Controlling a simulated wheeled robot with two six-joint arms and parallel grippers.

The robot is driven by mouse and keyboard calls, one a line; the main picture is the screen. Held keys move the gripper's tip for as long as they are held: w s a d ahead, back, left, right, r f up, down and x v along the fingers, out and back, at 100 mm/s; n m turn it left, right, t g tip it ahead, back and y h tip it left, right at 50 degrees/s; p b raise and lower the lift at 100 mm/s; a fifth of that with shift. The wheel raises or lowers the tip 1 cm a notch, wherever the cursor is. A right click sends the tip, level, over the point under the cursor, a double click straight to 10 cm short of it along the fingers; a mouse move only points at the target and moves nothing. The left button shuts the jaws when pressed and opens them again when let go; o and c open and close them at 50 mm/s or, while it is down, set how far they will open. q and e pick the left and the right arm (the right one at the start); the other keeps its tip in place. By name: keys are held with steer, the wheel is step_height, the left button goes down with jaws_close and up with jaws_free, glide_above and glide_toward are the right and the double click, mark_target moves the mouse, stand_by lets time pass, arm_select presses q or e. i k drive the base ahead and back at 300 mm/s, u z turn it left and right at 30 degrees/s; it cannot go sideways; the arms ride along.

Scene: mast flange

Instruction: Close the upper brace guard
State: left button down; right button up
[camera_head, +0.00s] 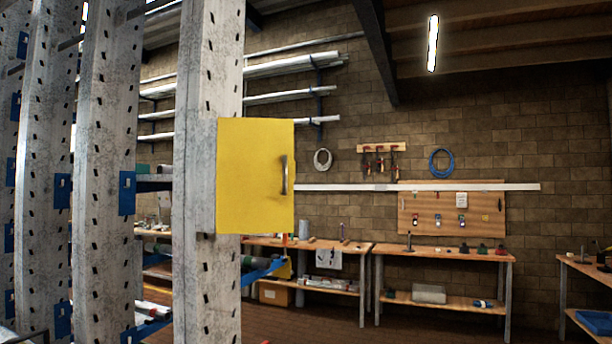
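The yellow guard (250,176) is a flat rectangular panel. Its left edge meets a grey perforated steel upright (207,270), and most of it sticks out to the right past the post. A dark vertical bar handle (284,175) sits near its free right edge. I cannot tell its exact angle to the post. Neither of my grippers is in view, and nothing touches the guard or handle.
More perforated uprights (103,200) stand at the left with blue brackets (127,193). A blue bar (263,271) juts out below the guard. Workbenches (445,254) line the brick wall behind. The space right of the guard looks clear.

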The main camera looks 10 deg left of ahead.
mark_target(255, 167)
steer(key=z, duration=1.05)
steer(key=i, duration=0.85)
steer(key=u, duration=1.85)
